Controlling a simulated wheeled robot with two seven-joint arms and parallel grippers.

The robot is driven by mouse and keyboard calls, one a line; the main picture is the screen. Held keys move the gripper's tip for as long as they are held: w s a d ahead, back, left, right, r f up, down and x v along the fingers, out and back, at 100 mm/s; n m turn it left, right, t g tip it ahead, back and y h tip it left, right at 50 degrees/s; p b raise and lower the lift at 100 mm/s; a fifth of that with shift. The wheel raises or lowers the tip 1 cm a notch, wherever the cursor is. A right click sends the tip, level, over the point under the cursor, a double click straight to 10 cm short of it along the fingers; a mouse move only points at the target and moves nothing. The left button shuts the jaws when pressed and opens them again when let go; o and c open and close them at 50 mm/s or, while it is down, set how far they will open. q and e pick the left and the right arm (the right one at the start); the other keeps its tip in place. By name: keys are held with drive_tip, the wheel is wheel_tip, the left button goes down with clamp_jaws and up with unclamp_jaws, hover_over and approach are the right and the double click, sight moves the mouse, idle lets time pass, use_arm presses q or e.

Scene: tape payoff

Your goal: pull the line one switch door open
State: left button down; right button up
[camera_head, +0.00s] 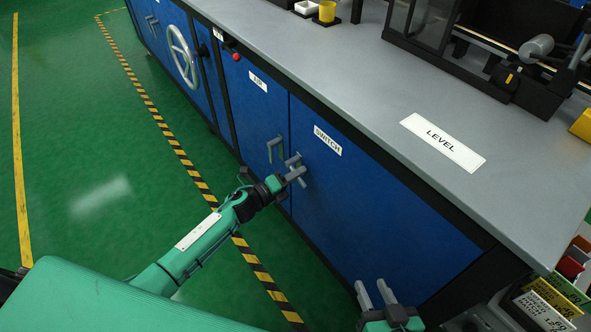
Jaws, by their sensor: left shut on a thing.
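The blue switch door (362,200) is in the front of the grey-topped bench, under a white "SWITCH" label (328,140). It looks flush with the cabinet front. Its grey handle (292,159) is near its left edge and partly hidden by my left gripper. My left gripper (297,172) is shut on that handle. My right gripper (376,292) is low at the bottom of the view, in front of the door's lower right part. Its two fingers are apart, with nothing between them.
Another blue door (254,105) with its own handle (275,149) adjoins on the left. A handwheel (181,56) and a red knob (235,57) are further left. A rack of coloured cards (556,290) stands at lower right. Green floor before the bench is clear.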

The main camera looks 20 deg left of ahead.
use_arm(q)
drive_tip(key=shift+r+n+p, duration=0.5)
drive_tip(key=shift+n+p, duration=0.25)
drive_tip(key=shift+n, duration=0.25)
drive_tip(key=shift+d+r+n+p, duration=0.1)
drive_tip(key=shift+r+n+p, duration=0.05)
drive_tip(key=shift+n+p, duration=0.55)
use_arm(e)
drive_tip(key=s+d+g+h, duration=0.1)
drive_tip(key=d+g+h, duration=0.1)
drive_tip(key=d+g, duration=0.2)
drive_tip(key=shift+d+f+h, duration=0.25)
drive_tip(key=shift+d+h, duration=0.15)
drive_tip(key=shift+d, duration=0.55)
drive_tip(key=shift+s, duration=0.1)
